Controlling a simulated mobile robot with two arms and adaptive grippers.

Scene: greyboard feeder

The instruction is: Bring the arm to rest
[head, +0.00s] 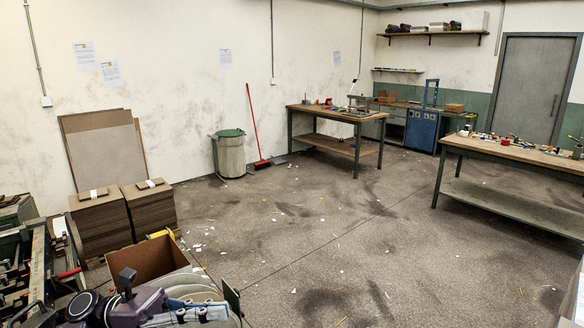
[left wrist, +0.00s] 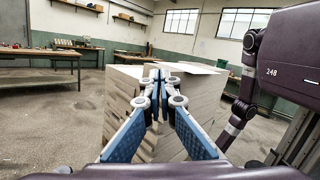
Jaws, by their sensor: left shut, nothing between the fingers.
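My left gripper (head: 222,312) is at the bottom left of the head view, low in the frame, with dark and light blue parts. In the left wrist view its blue fingers (left wrist: 158,78) come together at the tips, with nothing between them. Behind the fingers in that view stands a pale block with streaked sides (left wrist: 122,95); how far it is from the tips I cannot tell. A purple arm link of mine fills the right side of the wrist view. My right gripper is not in view.
Stacks of brown board (head: 100,222) and an open brown box (head: 146,262) stand near my left gripper. Machinery (head: 35,265) is at the far left. Workbenches (head: 335,114) (head: 520,153) and a bin (head: 230,155) stand farther off. The middle floor is open, with scattered scraps.

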